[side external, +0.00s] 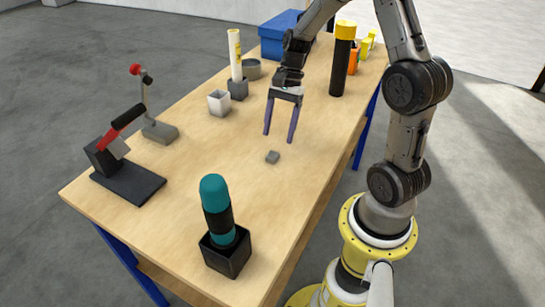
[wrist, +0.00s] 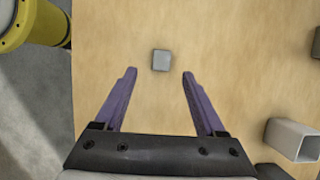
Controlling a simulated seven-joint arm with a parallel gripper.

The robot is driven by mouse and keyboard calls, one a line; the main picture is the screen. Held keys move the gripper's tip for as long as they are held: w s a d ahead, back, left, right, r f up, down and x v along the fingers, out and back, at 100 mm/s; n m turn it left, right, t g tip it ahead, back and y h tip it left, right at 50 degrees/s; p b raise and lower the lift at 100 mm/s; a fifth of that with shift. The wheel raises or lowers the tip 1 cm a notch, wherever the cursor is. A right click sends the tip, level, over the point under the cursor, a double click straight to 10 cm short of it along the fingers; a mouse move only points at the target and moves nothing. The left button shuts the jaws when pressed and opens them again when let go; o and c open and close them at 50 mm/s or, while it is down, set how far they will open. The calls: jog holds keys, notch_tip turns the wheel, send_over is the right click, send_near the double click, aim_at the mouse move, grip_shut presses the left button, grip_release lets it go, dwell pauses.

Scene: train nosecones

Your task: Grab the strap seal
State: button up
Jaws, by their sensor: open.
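A small grey block (side external: 272,157), which I take to be the strap seal, lies on the wooden table. In the wrist view the grey block (wrist: 161,60) lies beyond the fingertips, roughly centred between their lines. My gripper (side external: 279,139) has two purple fingers pointing down over the table, spread apart with nothing between them. In the side view it is behind the block and apart from it. The gripper also shows in the wrist view (wrist: 159,73) with a wide gap between the fingertips.
A white square cup (side external: 219,103) stands left of my gripper, and a grey holder with a white tube (side external: 235,56) is behind it. A black and yellow cylinder (side external: 342,60) stands to the right. A teal-topped tool (side external: 218,209) stands in a black box in front. Table around the block is clear.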

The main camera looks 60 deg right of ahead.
aim_at(273, 154)
jog(key=shift+x, duration=2.9)
jog(key=shift+w, duration=0.1)
grip_shut()
